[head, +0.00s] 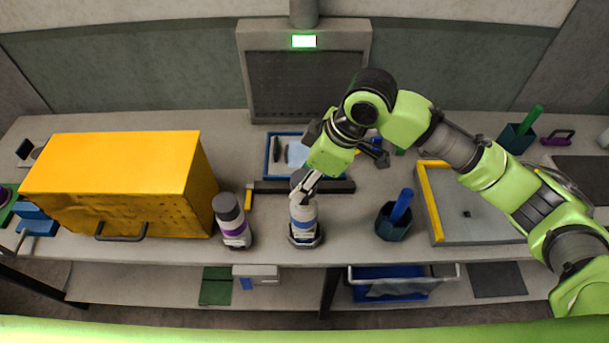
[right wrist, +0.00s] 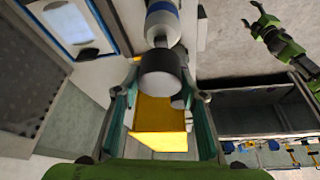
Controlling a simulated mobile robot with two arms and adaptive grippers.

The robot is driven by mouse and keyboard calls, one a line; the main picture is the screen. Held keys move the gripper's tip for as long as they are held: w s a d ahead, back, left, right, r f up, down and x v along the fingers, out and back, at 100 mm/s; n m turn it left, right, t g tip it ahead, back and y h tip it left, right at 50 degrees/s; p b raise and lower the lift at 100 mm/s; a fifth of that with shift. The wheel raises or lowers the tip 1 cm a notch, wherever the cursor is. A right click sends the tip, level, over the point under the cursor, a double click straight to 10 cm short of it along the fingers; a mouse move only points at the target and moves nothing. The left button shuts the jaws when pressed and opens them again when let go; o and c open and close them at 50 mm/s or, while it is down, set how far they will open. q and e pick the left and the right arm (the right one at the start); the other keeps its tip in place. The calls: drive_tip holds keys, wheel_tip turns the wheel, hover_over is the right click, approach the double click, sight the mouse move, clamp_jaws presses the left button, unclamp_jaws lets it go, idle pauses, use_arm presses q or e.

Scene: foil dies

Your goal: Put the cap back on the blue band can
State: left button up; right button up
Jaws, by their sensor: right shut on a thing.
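The blue band can (head: 303,213) is white and stands upright in a dark holder (head: 305,241) near the bench's front edge. My right gripper (head: 301,186) is above it, pointing down. In the right wrist view my right gripper (right wrist: 160,100) is shut on the dark grey cap (right wrist: 160,76). The can's white top and blue band (right wrist: 162,12) lie right beyond the cap, in line with it. I cannot tell whether the cap is seated on the can. My left gripper (right wrist: 256,18) shows small in the right wrist view, fingers apart and empty, away from the can.
A dark cup (head: 393,222) with a blue handle stands to the right. A dark bar (head: 330,187) and blue tray (head: 268,160) lie behind.

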drive_tip(key=shift+f+b, duration=1.9)
drive_tip(key=shift+b, duration=0.1)
drive_tip(key=shift+f, duration=0.85)
drive_tip(key=shift+r+p, duration=0.1)
drive_tip(key=shift+p, duration=0.95)
drive_tip(key=shift+f+p, duration=0.25)
drive_tip(key=shift+p, duration=0.15)
drive_tip(key=shift+p, duration=0.45)
idle(0.6)
drive_tip(key=o, duration=1.3)
